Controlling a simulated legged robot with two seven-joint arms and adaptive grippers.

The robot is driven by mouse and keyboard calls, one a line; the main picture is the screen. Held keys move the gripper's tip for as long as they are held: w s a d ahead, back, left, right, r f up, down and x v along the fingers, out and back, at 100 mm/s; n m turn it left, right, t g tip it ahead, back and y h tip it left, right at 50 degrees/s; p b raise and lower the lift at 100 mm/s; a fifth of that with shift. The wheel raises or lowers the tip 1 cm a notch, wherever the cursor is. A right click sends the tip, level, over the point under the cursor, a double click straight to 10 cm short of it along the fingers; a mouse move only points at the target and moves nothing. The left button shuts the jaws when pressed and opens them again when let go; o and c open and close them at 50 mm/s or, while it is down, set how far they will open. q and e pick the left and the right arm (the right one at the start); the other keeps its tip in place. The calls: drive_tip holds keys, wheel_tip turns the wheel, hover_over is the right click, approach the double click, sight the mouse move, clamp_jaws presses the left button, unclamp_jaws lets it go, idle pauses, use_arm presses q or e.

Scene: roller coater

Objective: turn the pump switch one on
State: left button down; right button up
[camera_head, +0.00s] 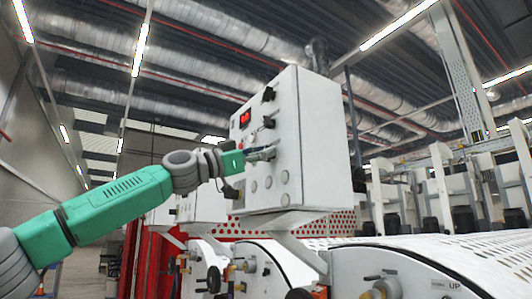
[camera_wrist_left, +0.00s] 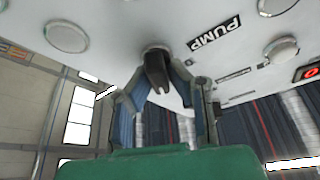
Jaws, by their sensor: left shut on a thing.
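A white control box (camera_head: 318,125) stands on a bracket in the middle of the head view. My left gripper (camera_head: 262,153) reaches its front panel from the left. In the left wrist view, the dark pump switch (camera_wrist_left: 157,68) sits on the white panel beside a black "PUMP" label (camera_wrist_left: 214,34). The fingers of my left gripper (camera_wrist_left: 163,88) are shut around the switch from both sides. In the head view my gripper covers this switch. Its exact turn angle is hard to tell. My right gripper is in neither view.
White machine housings (camera_head: 400,270) with valves are underneath.

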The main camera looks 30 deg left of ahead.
use_arm(q)
drive_tip(key=shift+w+f+m, duration=0.2)
drive_tip(key=shift+f+m, duration=0.15)
drive_tip(key=shift+m, duration=0.35)
drive_tip(key=c, duration=1.5)
unclamp_jaws()
drive_tip(key=shift+c, duration=0.2)
drive_tip(key=shift+w+a, duration=0.15)
drive_tip(key=shift+r, duration=0.1)
